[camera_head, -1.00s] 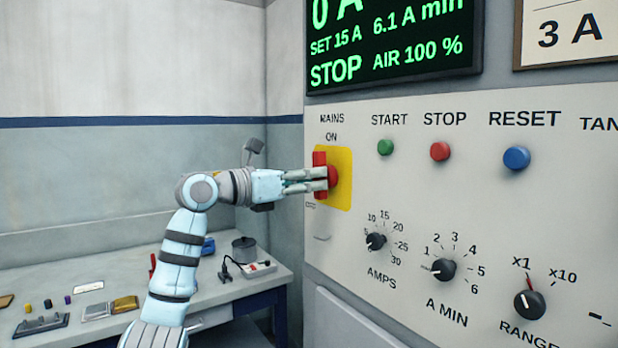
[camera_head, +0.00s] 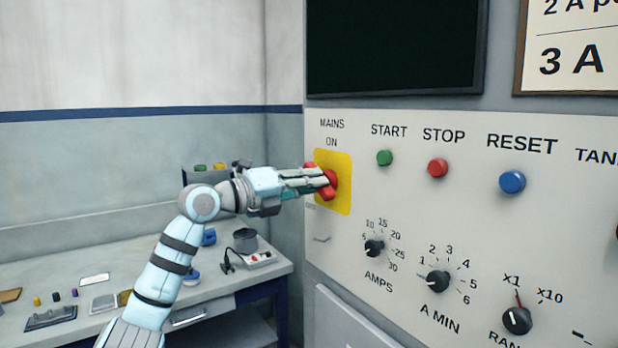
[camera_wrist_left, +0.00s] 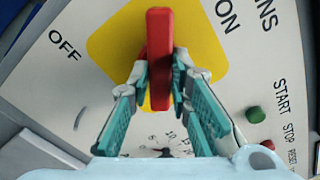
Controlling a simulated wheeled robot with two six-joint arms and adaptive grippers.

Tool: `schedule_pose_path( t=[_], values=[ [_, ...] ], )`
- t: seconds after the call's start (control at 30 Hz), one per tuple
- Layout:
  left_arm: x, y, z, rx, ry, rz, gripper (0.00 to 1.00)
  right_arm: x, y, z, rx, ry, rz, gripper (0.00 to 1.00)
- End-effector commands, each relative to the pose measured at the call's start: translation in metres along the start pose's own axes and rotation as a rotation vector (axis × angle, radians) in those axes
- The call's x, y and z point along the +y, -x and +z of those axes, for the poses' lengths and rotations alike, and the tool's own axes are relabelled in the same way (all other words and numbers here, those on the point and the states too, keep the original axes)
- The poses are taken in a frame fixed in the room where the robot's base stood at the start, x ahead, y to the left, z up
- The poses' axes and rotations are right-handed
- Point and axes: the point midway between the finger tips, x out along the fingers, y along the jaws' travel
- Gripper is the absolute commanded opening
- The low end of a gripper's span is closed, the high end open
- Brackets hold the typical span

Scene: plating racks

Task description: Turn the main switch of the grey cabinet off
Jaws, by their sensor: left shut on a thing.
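The main switch is a red handle (camera_head: 328,192) on a yellow plate (camera_head: 345,170), under the words MAINS and ON on the grey cabinet's panel (camera_head: 470,225). My left gripper (camera_head: 320,180) is shut on the handle, which sits tilted, its upper end to the left. The left wrist view shows the red handle (camera_wrist_left: 159,60) between the two fingers (camera_wrist_left: 158,80). The yellow plate (camera_wrist_left: 205,50) lies behind it, with OFF to its left and ON to its right. The cabinet's display (camera_head: 395,45) is dark. My right gripper is not in view.
Green START (camera_head: 384,158), red STOP (camera_head: 437,168) and blue RESET (camera_head: 512,182) buttons are right of the switch. Black knobs, such as the AMPS knob (camera_head: 374,248), sit below. A bench (camera_head: 130,270) with small items stands at the left.

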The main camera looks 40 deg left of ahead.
Motion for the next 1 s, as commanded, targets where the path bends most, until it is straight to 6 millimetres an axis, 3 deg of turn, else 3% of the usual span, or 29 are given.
schedule_pose_path(
  t=[0.5,1.0],
  values=[
    [-0.001,0.0,0.001,0.0,0.443,0.003,0.0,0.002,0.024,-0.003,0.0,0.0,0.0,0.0],
    [0.0,0.0,0.0,0.0,0.611,0.001,0.0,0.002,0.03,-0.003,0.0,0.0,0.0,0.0]
  ],
)
